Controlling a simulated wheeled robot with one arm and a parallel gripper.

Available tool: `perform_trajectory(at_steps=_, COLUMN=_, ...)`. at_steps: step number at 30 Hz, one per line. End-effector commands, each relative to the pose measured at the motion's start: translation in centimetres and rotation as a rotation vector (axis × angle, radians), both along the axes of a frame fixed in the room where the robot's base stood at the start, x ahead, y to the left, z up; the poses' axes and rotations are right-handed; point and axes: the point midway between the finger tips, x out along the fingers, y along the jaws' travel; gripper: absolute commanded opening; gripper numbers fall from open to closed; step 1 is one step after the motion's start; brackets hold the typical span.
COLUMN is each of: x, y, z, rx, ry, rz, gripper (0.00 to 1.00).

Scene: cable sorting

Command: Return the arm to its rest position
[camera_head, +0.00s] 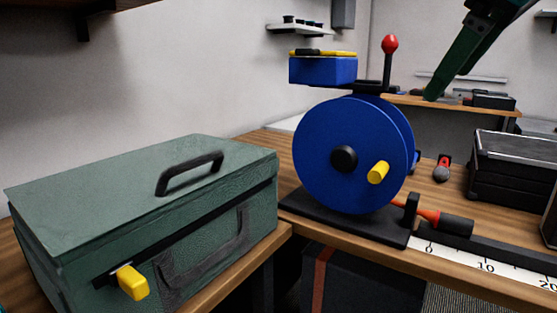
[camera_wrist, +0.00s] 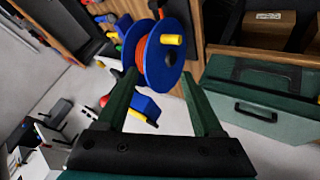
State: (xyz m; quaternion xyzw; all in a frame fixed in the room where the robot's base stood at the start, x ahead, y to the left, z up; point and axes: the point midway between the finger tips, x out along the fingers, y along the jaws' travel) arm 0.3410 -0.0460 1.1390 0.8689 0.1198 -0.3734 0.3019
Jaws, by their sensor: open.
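My gripper (camera_wrist: 159,76) shows in the wrist view with its two green fingers spread apart and nothing between them. It is up in the air, and the blue cable reel lies beyond the fingertips in that view. In the head view a dark green part of my arm or gripper (camera_head: 468,58) hangs in the upper right corner, above the bench and apart from everything on it. The rest of the arm is out of that view.
The blue reel (camera_head: 325,170) with a yellow crank knob stands on a black base. A shut green case (camera_head: 110,180) with a yellow latch is at left. A red-tipped lever (camera_head: 389,55) rises behind the reel. A black toolbox (camera_head: 525,165) stands at right.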

Motion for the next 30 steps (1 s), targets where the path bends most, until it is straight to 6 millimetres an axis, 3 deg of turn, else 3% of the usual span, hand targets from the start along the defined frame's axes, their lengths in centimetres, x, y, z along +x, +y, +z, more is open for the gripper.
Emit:
perform_trajectory(at_steps=8, x=1.3, y=0.5, z=-4.1, rx=0.059, ry=0.085, rz=-0.038, gripper=0.68)
perform_trajectory(at_steps=14, x=2.1, y=1.2, z=-9.2, rx=0.119, ry=0.185, rz=-0.094, gripper=0.68)
perform_trajectory(at_steps=23, x=1.4, y=2.8, z=-22.1, rx=0.215, ry=0.418, rz=-0.239, gripper=0.68)
perform_trajectory(at_steps=30, x=-2.1, y=3.9, z=-32.7, rx=0.248, ry=0.598, rz=-0.378, gripper=0.68)
